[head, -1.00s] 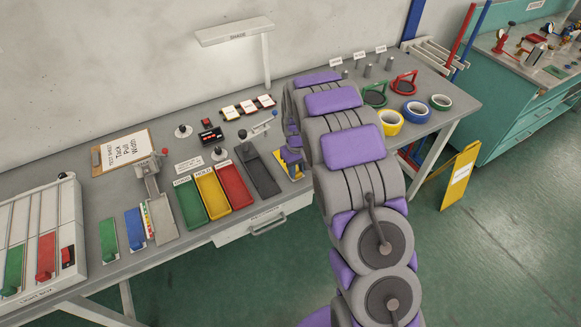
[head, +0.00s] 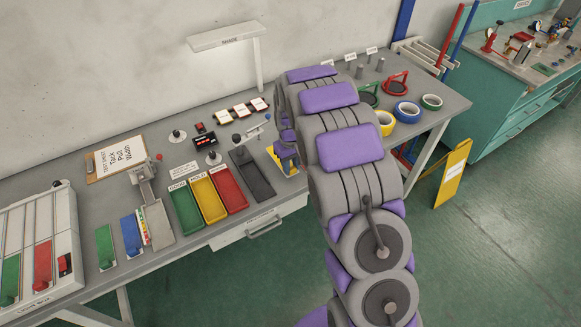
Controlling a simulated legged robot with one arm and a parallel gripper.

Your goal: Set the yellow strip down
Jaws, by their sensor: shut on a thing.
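The yellow strip (head: 273,157) shows in part just right of the dark grey tray, over the bench top. My gripper (head: 285,153) is at the strip and shut on it. The gripper's jaws are small and partly hidden by my purple and grey arm, so the exact grip is unclear. I cannot tell whether the strip touches the bench top.
The bench (head: 330,150) holds green, yellow and red trays (head: 228,188) and a dark grey tray (head: 252,174) left of my gripper. Tape rolls (head: 407,111) lie to the right. A light box (head: 40,240) stands at far left. A lamp (head: 228,40) overhangs the back.

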